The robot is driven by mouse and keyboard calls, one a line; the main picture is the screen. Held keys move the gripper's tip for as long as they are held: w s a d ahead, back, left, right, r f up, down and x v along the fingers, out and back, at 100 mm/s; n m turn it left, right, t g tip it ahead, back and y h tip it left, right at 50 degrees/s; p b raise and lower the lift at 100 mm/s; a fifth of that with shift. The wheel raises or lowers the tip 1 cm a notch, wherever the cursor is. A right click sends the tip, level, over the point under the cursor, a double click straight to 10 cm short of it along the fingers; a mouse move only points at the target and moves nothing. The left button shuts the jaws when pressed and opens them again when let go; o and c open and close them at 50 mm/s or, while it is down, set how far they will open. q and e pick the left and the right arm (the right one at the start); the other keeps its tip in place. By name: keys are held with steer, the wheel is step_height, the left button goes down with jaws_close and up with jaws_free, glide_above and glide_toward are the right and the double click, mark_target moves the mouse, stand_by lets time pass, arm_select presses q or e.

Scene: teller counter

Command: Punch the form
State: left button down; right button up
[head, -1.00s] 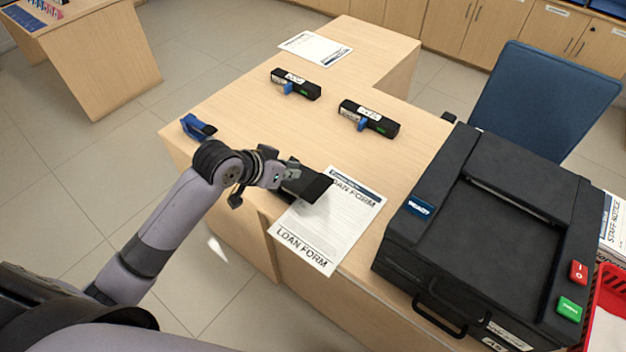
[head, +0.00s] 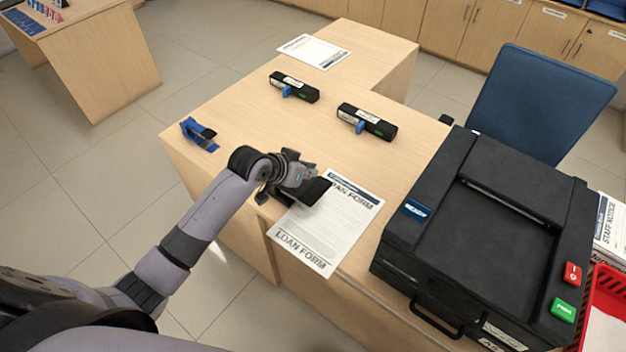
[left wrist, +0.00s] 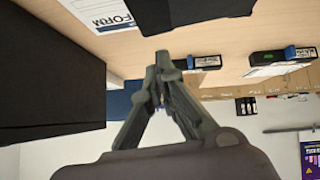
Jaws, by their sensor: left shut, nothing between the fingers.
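The loan form (head: 322,235) lies on the wooden counter, with its near end over the front edge. A black punch (head: 316,192) stands at the form's left edge and covers part of it. In the left wrist view the punch (left wrist: 205,8) is at the top, beyond my fingertips, and the form (left wrist: 100,12) is beside it. My left gripper (head: 293,176) is at the punch in the head view, and the arm hides part of the punch. Its fingers (left wrist: 165,62) are shut and empty. I cannot tell whether they touch the punch. My right gripper is not in view.
A blue and black tool (head: 200,134) lies at the counter's left corner. Two black devices with blue tabs (head: 294,87) (head: 366,122) lie farther back, near another paper (head: 313,51). A large black machine (head: 480,235) fills the right side.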

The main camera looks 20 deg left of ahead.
mark_target(318, 200)
arm_select(q)
steer(key=f, duration=0.3)
steer(key=shift+w+d+f+p, duration=0.35)
steer(key=shift+w+d, duration=0.05)
steer(key=shift+f, duration=0.65)
steer(key=shift+s+d+f, duration=0.1)
steer(key=shift+d+f, duration=0.05)
steer(key=shift+f, duration=0.05)
steer(key=shift+m+t+y, duration=0.4)
steer(key=shift+m+y, duration=0.2)
steer(key=shift+y, duration=0.3)
steer(key=f, duration=0.1)
steer(key=d+f, duration=0.1)
steer(key=f, duration=0.3)
steer(key=shift+s+d+f+p, duration=0.2)
steer(key=shift+s+p, duration=0.1)
steer(key=shift+s, duration=0.1)
steer(key=shift+f, duration=0.1)
